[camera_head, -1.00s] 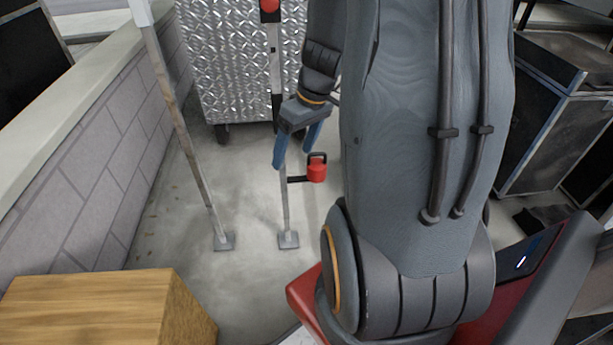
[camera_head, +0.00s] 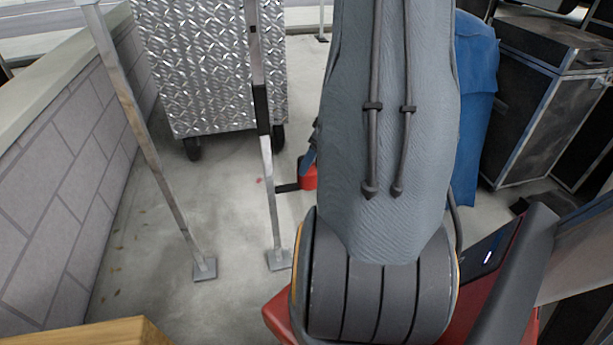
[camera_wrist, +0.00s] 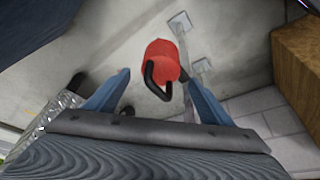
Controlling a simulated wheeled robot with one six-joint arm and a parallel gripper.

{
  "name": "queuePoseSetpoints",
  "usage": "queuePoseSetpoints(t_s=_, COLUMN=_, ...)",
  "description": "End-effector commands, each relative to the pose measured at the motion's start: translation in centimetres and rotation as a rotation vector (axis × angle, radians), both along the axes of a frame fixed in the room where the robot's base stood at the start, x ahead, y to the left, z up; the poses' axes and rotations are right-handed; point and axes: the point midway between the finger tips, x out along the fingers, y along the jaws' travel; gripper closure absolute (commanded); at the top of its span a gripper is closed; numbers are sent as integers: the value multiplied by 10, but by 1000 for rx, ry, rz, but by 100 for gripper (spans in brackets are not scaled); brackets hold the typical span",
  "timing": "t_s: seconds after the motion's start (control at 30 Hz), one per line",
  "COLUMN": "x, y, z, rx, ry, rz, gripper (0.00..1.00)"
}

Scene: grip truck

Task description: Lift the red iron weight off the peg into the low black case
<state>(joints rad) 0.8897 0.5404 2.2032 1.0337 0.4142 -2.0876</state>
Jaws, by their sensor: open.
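The red iron weight (camera_head: 309,178) hangs on a short dark peg (camera_head: 287,188) that juts from a thin upright post (camera_head: 268,190). In the wrist view the weight (camera_wrist: 160,55) has a black loop handle pointing toward my gripper. My gripper (camera_wrist: 158,78) is open, with one blue finger on each side of the handle and a gap at both sides. In the head view my arm hides most of the gripper and part of the weight. I cannot pick out the low black case for certain.
A diamond-plate metal case (camera_head: 205,65) on wheels stands behind the post. Another post (camera_head: 150,150) and a block wall (camera_head: 50,170) are at left. A wooden box (camera_head: 95,334) is at near left. Large black cases (camera_head: 535,95) and a blue cover (camera_head: 478,90) are at right.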

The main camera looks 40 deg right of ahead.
Motion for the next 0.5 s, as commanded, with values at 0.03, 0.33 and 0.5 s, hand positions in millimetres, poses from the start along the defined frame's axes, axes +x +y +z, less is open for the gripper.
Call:
queuePoseSetpoints(t_s=0.03, x=2, y=1, z=-6, rx=0, ry=1, rz=-1, gripper=25)
queuePoseSetpoints(t_s=0.33, x=15, y=4, z=-44, rx=2, ry=1, rz=0, gripper=25)
queuePoseSetpoints(t_s=0.5, x=18, y=4, z=-52, rx=-1, ry=1, rz=-1, gripper=25)
